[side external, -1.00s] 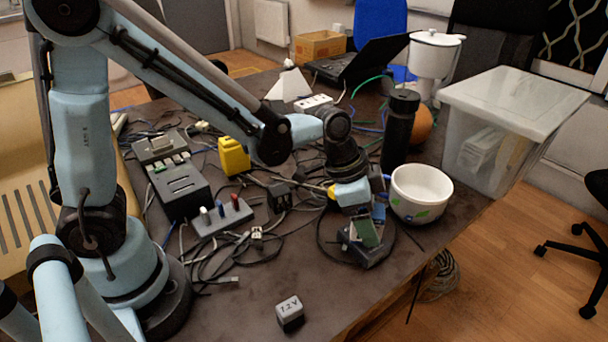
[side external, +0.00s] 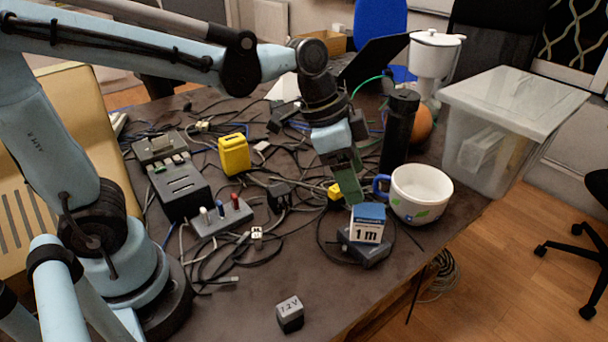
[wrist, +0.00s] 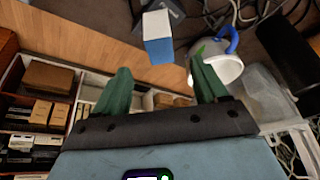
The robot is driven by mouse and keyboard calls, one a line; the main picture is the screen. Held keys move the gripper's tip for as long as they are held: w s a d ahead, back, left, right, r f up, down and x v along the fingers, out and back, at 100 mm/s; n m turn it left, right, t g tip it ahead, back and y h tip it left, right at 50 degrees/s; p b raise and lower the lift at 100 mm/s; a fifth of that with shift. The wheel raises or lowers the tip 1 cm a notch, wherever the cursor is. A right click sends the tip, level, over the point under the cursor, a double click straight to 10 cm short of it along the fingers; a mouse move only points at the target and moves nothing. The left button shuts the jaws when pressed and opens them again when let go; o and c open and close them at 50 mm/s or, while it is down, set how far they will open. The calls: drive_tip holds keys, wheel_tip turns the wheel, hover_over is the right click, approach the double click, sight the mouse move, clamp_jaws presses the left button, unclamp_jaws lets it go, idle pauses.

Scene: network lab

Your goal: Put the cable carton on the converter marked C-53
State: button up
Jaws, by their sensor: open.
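The cable carton (side external: 367,224), a small blue and white box marked "1 m", sits upright on a dark grey converter (side external: 376,254) near the table's right edge. No C-53 mark is readable on the converter. My gripper (side external: 346,187) is above and slightly left of the carton, with its green fingers pointing down, open and empty. In the wrist view the carton (wrist: 158,38) lies beyond the fingertips, clear of both fingers.
A white bowl-like cup (side external: 420,194) with a blue handle stands just right of the carton. A black cylinder (side external: 398,135) is behind it. Loose cables, a power strip (side external: 222,217) and a yellow block (side external: 234,154) lie left. A grey "7.2 V" block (side external: 290,314) stands in front.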

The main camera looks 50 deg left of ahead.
drive_tip(key=s+a+n+t+y, duration=0.3)
drive_tip(key=s+a+n, duration=0.3)
drive_tip(key=a+n, duration=0.3)
drive_tip(key=shift+s+a+f+t, duration=0.2)
drive_tip(key=shift+a+f+t, duration=0.3)
drive_tip(key=shift+a, duration=0.15)
